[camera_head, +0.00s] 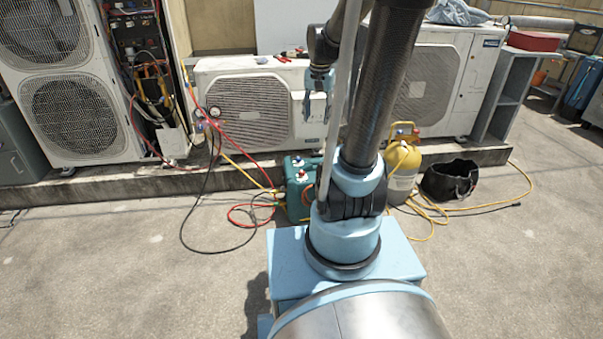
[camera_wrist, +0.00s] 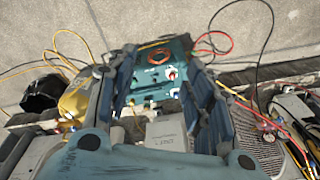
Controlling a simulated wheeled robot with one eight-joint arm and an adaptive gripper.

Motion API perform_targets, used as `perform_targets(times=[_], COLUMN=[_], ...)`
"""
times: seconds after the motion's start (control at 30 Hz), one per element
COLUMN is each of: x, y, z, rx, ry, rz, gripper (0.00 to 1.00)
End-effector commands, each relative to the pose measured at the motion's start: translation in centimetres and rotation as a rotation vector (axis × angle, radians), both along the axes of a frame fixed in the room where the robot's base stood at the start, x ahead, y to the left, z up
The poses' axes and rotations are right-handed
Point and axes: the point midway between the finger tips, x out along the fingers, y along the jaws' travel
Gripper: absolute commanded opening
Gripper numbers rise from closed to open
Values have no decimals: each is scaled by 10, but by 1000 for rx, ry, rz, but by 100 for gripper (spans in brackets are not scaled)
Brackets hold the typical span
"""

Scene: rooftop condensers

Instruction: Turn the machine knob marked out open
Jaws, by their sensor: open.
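The teal machine (camera_head: 298,190) stands on the ground at the foot of the ledge, partly hidden by my arm. Its top panel shows small red and blue-and-white knobs or fittings. In the wrist view, the teal machine (camera_wrist: 150,80) lies between my fingers, with a red-and-white knob (camera_wrist: 172,73) on its panel. The markings are too small to read, so I cannot tell which knob is marked out. My gripper (camera_head: 318,98) hangs above and behind the machine, in front of the small white condenser. In the wrist view my gripper (camera_wrist: 162,62) is open and empty, apart from the machine.
Red, yellow and black hoses (camera_head: 240,205) loop on the ground left of the machine. A yellow cylinder (camera_head: 403,172) and a black bag (camera_head: 449,180) stand to its right. The white condenser (camera_head: 250,105) sits behind on the ledge. Open concrete lies in front at left.

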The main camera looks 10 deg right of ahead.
Motion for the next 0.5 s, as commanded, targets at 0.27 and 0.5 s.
perform_targets(times=[0.27, 0.5], x=[76, 137], y=[0, -1], z=[-13, -37], rx=[15, 28], ry=[21, 38], rz=[-138, -259], gripper=[47, 47])
